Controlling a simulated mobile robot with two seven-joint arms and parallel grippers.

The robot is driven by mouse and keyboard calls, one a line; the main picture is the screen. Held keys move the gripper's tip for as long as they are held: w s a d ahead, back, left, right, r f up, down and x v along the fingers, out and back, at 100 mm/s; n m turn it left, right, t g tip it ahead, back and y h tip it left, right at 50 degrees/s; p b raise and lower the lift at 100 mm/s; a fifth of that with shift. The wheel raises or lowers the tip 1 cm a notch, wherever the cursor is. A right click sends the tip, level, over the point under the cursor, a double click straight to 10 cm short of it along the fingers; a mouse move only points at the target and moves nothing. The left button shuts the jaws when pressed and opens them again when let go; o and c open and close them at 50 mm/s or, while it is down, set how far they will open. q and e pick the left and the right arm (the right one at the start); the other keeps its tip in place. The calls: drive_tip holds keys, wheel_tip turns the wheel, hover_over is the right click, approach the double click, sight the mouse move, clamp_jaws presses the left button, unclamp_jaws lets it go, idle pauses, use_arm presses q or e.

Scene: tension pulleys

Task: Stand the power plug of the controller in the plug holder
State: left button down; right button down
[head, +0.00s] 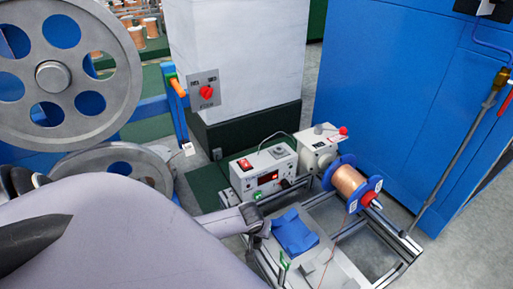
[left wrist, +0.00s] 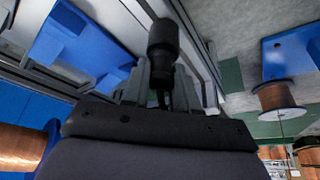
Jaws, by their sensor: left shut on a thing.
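A black plug (left wrist: 162,42) stands out from between the grey fingers of my left gripper (left wrist: 161,82) in the left wrist view, and the gripper is shut on it. In the head view my left gripper (head: 260,226) is low over the metal frame, in front of the white controller (head: 262,172) with its red display; the plug cannot be made out there. A blue piece (head: 295,233) lies on the frame's plate just right of the gripper; it also shows in the left wrist view (left wrist: 78,45). I cannot tell whether it is the plug holder. My right gripper is not in view.
A copper wire spool (head: 349,182) with blue flanges stands at the right of the frame (head: 408,245), beside a pale winder box (head: 318,150). Large grey pulleys (head: 65,70) are at the left. A blue cabinet (head: 400,100) closes off the back right.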

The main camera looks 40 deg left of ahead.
use_arm(q)
drive_tip(key=c, duration=0.8)
unclamp_jaws()
drive_tip(key=shift+f, duration=0.1)
drive_tip(key=shift+r, duration=0.2)
drive_tip(key=p+v, duration=0.2)
drive_tip(key=v, duration=0.1)
drive_tip(key=shift+p+v, duration=1.4)
drive_tip(key=shift+v, duration=0.55)
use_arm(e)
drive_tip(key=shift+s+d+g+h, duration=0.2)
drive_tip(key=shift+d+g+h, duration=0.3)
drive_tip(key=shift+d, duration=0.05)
use_arm(q)
drive_tip(key=shift+s+f, duration=0.1)
